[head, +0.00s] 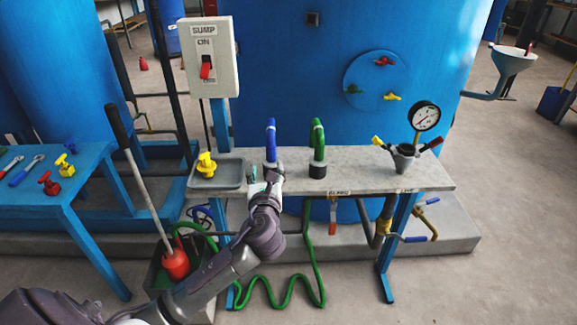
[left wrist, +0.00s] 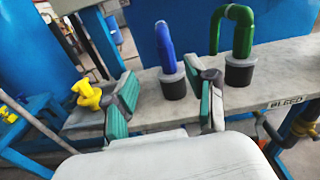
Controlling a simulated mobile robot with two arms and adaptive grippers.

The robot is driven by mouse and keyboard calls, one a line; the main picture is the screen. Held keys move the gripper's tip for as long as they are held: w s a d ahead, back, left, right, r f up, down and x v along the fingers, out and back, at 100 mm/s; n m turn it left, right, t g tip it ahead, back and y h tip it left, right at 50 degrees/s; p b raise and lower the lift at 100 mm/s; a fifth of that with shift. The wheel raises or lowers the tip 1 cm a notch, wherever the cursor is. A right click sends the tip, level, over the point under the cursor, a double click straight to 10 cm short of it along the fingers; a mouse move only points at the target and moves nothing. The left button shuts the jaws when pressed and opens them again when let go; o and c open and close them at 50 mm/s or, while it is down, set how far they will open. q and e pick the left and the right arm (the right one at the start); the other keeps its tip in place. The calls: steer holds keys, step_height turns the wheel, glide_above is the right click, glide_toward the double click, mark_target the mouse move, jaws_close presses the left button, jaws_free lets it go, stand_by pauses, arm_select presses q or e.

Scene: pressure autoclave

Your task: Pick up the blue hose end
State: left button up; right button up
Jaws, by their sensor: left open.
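The blue hose end (head: 271,140) stands upright on the grey bench, in a dark collar. It also shows in the left wrist view (left wrist: 165,44), ahead of and between my fingers. My left gripper (head: 264,174) is at the bench's front edge, just in front of the blue hose end. Its two green-padded fingers (left wrist: 161,97) are spread apart with nothing between them. In the head view the gripper hides the foot of the hose end. My right gripper is in neither view.
A green hose end (head: 318,141) stands in a dark collar close to the right. A yellow fitting (head: 206,165) sits in a grey tray (head: 231,174) to the left.

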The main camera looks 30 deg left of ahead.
mark_target(270, 138)
arm_select(q)
steer(key=shift+m, duration=0.3)
steer(key=w+a, duration=0.1)
steer(key=w, duration=0.1)
steer(key=w+a+r, duration=0.1)
steer(key=w, duration=0.1)
steer(key=w+a+r, duration=0.1)
steer(key=w, duration=0.1)
steer(key=shift+a, duration=0.1)
steer(key=shift+r+b+x, duration=0.1)
steer(key=shift+b+x, duration=0.1)
steer(key=shift+x, duration=1.4)
steer(key=shift+r+b+x, duration=0.15)
steer(key=shift+x, duration=1.45)
steer(key=shift+w, duration=0.1)
steer(key=shift+d, duration=0.25)
jaws_close()
